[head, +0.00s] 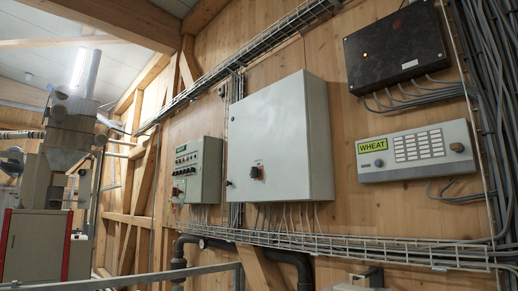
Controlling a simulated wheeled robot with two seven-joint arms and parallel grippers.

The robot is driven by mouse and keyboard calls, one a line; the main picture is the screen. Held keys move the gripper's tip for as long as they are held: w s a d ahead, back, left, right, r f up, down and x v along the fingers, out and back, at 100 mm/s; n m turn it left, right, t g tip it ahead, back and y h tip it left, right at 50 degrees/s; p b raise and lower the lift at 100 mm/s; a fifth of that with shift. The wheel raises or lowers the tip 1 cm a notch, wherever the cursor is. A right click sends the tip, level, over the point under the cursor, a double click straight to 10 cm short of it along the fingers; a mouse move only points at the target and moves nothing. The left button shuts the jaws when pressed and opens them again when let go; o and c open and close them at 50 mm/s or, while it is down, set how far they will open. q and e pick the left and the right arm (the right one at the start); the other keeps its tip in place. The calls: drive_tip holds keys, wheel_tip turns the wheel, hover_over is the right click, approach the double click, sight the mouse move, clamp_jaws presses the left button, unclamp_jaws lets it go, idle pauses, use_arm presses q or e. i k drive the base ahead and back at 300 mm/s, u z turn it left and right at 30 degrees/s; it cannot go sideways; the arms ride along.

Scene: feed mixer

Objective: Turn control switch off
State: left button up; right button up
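A large light-grey cabinet (290,130) hangs on the wooden wall, with a dark rotary switch (256,172) low on its front. The angle of the switch handle is too small to read. Left of it, a smaller grey-green control box (207,165) carries rows of small buttons and knobs. To the right, a grey panel labelled WHEAT (418,168) has a round knob at each end. I cannot tell which of these is the control switch. I make out neither gripper in the head view, and nothing touches any of the switches.
A black box with an orange light (397,45) hangs at upper right. A wire cable tray (350,246) and pipes run below the cabinets. A metal rail (130,277) crosses at lower left. A red and grey machine (38,245) stands at left. A small dark object (374,276) shows at bottom right.

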sight(256, 173)
drive_tip(key=i, duration=0.9)
drive_tip(key=u, duration=0.45)
drive_tip(key=i, duration=1.85)
drive_tip(key=u, duration=0.35)
